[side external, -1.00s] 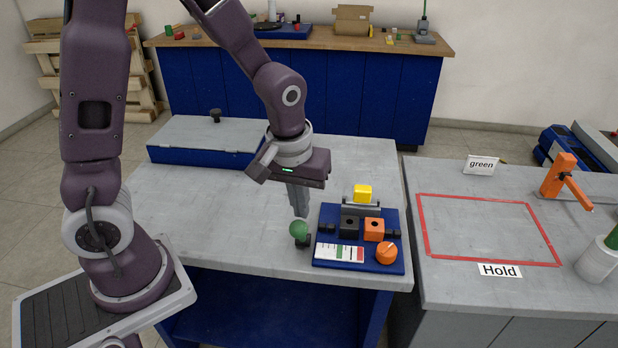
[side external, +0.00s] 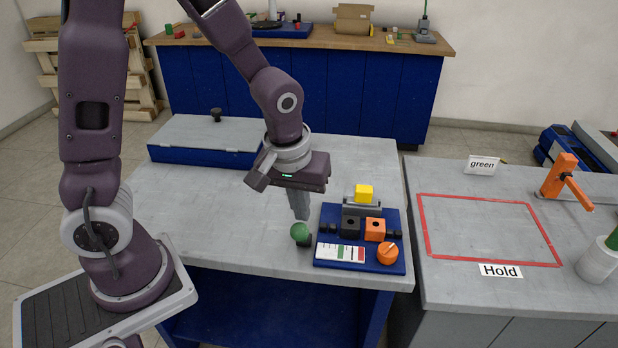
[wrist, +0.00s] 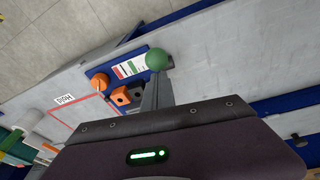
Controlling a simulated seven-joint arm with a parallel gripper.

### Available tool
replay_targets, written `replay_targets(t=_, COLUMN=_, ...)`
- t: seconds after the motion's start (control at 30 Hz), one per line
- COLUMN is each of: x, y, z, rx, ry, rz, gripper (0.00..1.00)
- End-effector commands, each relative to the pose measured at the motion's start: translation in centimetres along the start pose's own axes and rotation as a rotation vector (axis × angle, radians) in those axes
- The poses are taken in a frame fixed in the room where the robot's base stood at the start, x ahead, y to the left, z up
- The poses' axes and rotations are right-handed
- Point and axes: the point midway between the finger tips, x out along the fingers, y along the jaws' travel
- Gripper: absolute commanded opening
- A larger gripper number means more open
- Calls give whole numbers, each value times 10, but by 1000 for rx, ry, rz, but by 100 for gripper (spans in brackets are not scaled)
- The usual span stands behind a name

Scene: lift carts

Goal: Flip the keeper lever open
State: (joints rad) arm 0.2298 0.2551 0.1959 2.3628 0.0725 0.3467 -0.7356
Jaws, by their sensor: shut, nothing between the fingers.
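A green ball knob (side external: 300,231) on a dark mount sits at the left edge of a blue fixture plate (side external: 334,213). It looks like the lever's handle, but no part is labelled as the keeper lever. My gripper (side external: 302,217) points down with its fingers together and empty, just behind the green knob. Whether the fingertips touch it cannot be told. In the wrist view the fingers (wrist: 158,82) end close to the green knob (wrist: 157,59), which overlaps their tips.
A blue box with grey lid (side external: 200,133) stands behind left. The cart's left side is clear.

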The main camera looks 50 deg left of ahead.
Motion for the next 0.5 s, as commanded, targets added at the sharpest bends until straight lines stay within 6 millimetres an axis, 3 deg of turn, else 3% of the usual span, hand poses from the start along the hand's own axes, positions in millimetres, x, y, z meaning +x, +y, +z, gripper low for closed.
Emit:
replay_targets(t=0.03, x=4, y=0, z=24, rx=30, ry=-54, rz=-21, gripper=0)
replay_targets(t=0.07, x=4, y=0, z=22, rx=29, ry=-53, rz=-21, gripper=0)
replay_targets(t=0.17, x=-2, y=1, z=9, rx=21, ry=-43, rz=-15, gripper=0)
replay_targets(t=0.33, x=-20, y=2, z=-31, rx=-1, ry=-11, rz=1, gripper=0)
replay_targets(t=0.5, x=-47, y=8, z=0, rx=8, ry=-5, rz=6, gripper=0)
